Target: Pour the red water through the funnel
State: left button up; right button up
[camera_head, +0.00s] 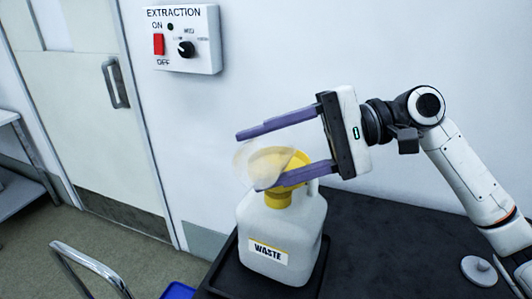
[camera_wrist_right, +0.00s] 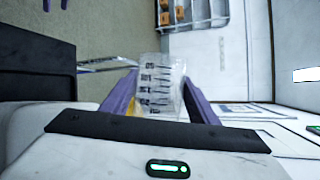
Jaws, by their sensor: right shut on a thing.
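A white plastic jug labelled WASTE (camera_head: 284,231) stands upright, with a yellow funnel (camera_head: 281,198) in its mouth. My right gripper (camera_head: 250,160) is shut on a clear beaker (camera_head: 246,159) and holds it tilted just above the funnel. In the right wrist view the beaker (camera_wrist_right: 160,88) shows dark graduation marks between my purple fingers (camera_wrist_right: 156,104). The beaker is see-through and overlaps the funnel's rim, so I cannot tell if they touch. No red water can be made out in either view.
The jug stands in a black tray (camera_head: 222,268) on a dark bench (camera_head: 385,245). A small white round lid (camera_head: 479,270) lies at the right. An EXTRACTION switch box (camera_head: 186,40) is on the wall behind. A metal rail (camera_head: 88,262) is at the lower left.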

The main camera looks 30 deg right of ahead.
jog(key=shift+s+a+n+h+p, duration=0.3)
jog(key=shift+n+h+p, duration=0.2)
jog(key=shift+n+h, duration=0.15)
jog(key=r+n+h+p, duration=0.1)
jog(key=a+n+t+p, duration=0.1)
jog(key=p, duration=0.1)
jog(key=shift+s+r+h, duration=0.35)
jog(key=shift+s+r, duration=0.05)
jog(key=shift+s, duration=0.1)
jog(key=shift+f, duration=0.1)
